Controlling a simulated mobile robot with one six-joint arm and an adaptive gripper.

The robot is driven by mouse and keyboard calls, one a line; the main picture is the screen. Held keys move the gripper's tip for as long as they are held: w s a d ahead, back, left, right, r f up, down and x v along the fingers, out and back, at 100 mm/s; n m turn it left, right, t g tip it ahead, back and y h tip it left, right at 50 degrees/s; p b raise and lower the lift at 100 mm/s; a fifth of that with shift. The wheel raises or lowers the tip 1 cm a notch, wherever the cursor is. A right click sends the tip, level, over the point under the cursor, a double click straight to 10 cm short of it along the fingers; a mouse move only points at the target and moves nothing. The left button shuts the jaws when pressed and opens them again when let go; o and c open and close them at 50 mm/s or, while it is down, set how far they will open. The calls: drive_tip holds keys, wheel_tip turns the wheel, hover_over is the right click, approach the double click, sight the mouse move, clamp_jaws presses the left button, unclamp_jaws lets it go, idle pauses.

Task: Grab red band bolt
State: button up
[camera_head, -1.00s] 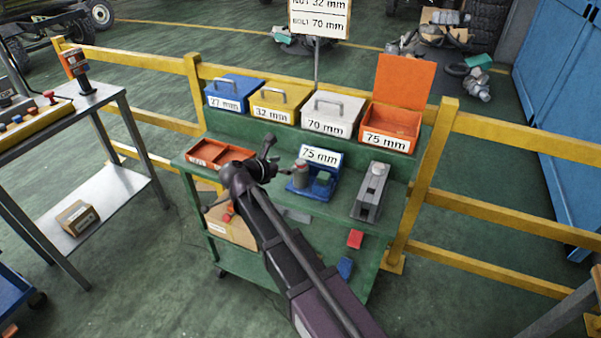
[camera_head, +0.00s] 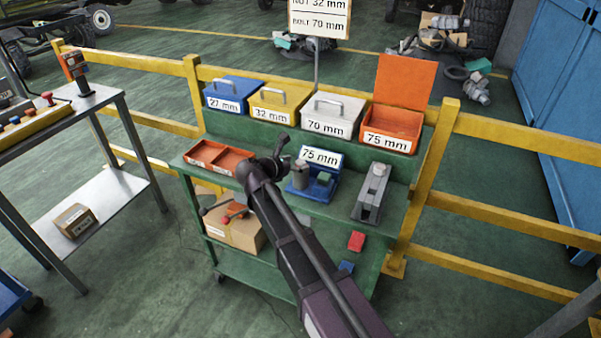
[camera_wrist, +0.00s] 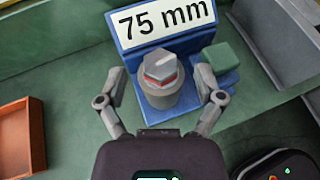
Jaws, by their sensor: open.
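My gripper (camera_wrist: 160,76) is open, with one finger on each side of the bolt in the wrist view. Gaps show between the fingers and the bolt. In the head view my gripper (camera_head: 280,150) is just left of the holder. The depth between fingers and bolt is hard to tell.
A green block (camera_wrist: 222,65) sits on the holder's right side. An orange tray (camera_head: 218,159) lies to the left and a grey metal device (camera_head: 371,195) to the right. Blue, yellow, white and orange boxes line the green cart's (camera_head: 340,215) back shelf.

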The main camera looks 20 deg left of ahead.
drive_tip(key=shift+x, duration=1.25)
drive_tip(key=shift+c, duration=0.2)
clamp_jaws()
